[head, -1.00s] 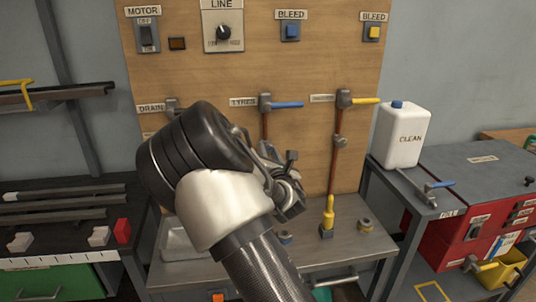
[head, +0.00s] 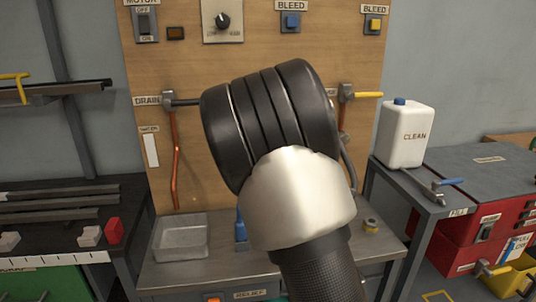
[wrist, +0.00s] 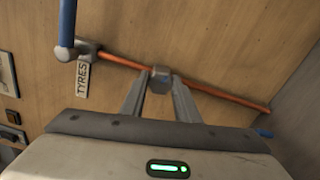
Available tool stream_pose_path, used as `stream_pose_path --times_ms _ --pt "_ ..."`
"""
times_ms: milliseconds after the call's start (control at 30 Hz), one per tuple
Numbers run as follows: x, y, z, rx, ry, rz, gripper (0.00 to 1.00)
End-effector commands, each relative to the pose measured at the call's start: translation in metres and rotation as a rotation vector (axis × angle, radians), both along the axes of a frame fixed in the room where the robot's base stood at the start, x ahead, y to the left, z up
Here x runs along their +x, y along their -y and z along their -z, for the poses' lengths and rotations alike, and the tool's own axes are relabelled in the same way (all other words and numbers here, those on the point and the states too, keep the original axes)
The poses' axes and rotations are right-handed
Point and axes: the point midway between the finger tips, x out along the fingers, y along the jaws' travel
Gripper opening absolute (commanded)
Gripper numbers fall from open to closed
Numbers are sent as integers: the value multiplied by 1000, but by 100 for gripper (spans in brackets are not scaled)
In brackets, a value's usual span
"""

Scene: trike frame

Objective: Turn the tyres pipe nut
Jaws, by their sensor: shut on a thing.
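In the wrist view the tyres pipe (wrist: 215,91), a copper tube, runs slanting across the wooden board from a valve with a blue handle (wrist: 67,22). The label TYRES (wrist: 82,79) is beside that valve. The grey tyres pipe nut (wrist: 160,74) sits around the pipe. My gripper (wrist: 159,86) is shut on the nut, with one finger on each side of it. In the head view my arm hides the gripper, the nut and the tyres valve.
In the head view the drain pipe (head: 175,150) is left of my arm and a yellow-handled valve (head: 362,93) right of it. A clear tray (head: 181,238) stands on the metal bench. A white CLEAN bottle (head: 407,135) stands on the right cabinet.

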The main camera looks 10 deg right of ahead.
Motion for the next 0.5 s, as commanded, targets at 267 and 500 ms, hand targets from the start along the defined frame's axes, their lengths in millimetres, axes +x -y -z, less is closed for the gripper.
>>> stream_pose_path --times_ms 267,500 --pt "0 0 2 146 -1 -1 6" --pt "0 -1 1 202 -2 -2 6"
